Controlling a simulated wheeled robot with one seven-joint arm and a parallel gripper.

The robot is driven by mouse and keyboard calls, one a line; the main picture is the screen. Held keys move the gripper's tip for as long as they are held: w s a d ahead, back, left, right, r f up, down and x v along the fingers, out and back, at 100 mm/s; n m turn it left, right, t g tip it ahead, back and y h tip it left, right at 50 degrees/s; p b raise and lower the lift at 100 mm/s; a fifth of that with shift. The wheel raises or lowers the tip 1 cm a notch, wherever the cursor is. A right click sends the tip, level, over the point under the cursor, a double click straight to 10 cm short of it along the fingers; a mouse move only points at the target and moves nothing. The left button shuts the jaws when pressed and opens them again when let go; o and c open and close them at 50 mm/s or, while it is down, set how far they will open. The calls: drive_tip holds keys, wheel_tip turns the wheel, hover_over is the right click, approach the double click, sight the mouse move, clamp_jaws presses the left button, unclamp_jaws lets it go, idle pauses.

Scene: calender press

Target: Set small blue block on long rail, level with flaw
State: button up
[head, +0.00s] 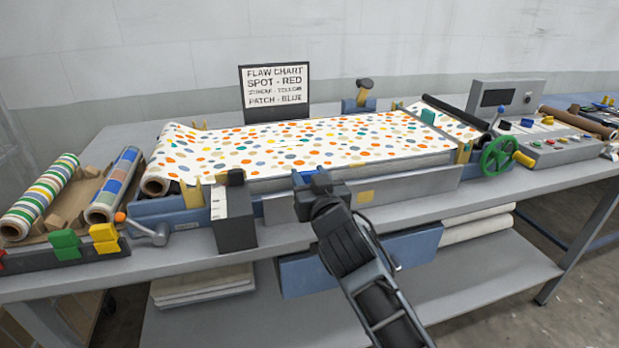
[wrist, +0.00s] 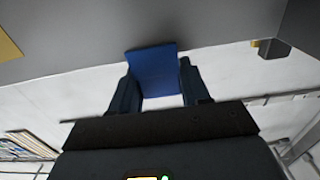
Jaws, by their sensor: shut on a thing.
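The small blue block (wrist: 152,70) sits between the fingers of my gripper (wrist: 160,90) in the wrist view, and the gripper is shut on it. In the head view my gripper (head: 313,180) is at the front of the press, by the long grey rail (head: 415,187). I cannot tell whether the block touches the rail. The spotted sheet (head: 300,145) lies on the press behind the rail. A flaw is hard to pick out among the coloured spots. The flaw chart (head: 275,86) reads spot red, streak yellow, patch blue.
A dark grey box (head: 234,217) stands left of my gripper at the rail. Green blocks (head: 65,244) and yellow blocks (head: 104,238) sit in a rack at the left. A green handwheel (head: 498,157) and a control panel (head: 560,144) are at the right.

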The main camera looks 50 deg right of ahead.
drive_tip(key=shift+f+b, duration=0.5)
drive_tip(key=o, duration=1.1)
drive_tip(key=shift+b+v, duration=1)
drive_tip(key=shift+v, duration=2.9)
